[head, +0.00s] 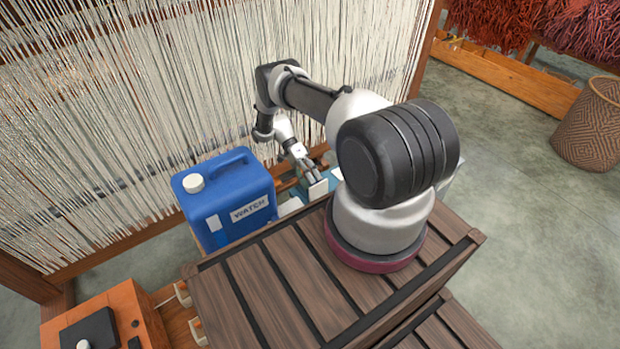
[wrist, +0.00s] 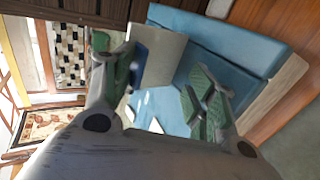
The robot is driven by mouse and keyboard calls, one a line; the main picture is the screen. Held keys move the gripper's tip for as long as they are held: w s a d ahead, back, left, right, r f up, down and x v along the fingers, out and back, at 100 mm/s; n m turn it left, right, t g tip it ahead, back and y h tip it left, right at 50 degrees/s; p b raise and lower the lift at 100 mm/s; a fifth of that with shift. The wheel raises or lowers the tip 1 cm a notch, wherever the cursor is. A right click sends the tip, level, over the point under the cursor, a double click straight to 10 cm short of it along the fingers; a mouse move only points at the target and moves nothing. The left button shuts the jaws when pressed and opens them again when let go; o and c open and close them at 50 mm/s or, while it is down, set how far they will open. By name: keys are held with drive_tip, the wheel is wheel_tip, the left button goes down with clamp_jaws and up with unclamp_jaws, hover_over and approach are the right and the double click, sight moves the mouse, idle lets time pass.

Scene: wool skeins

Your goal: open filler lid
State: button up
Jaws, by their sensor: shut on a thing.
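My gripper (wrist: 160,88) shows large in the wrist view, its two green-padded fingers apart with a pale flat panel between and beyond them. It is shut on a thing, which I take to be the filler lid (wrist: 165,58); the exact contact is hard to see. A small dark blue piece (wrist: 138,66) sits by the left finger. A light blue body (wrist: 225,45) lies behind the fingers. In the head view my gripper (head: 312,180) points down beside pale and teal parts (head: 290,206), partly hidden by my arm.
A blue water canister (head: 228,200) with a white cap stands left of my gripper. Wooden slats (head: 270,290) lie in front. The loom's white threads (head: 120,120) hang behind. An orange box (head: 105,318) is at lower left, a woven basket (head: 590,125) at far right.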

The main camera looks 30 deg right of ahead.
drive_tip(key=shift+f, duration=0.2)
drive_tip(key=shift+c, duration=0.3)
drive_tip(key=v, duration=0.6)
drive_tip(key=shift+w+r, duration=0.2)
drive_tip(key=shift+w, duration=0.1)
drive_tip(key=shift+c, duration=0.8)
drive_tip(key=shift+w+r, duration=0.35)
drive_tip(key=shift+w, duration=0.1)
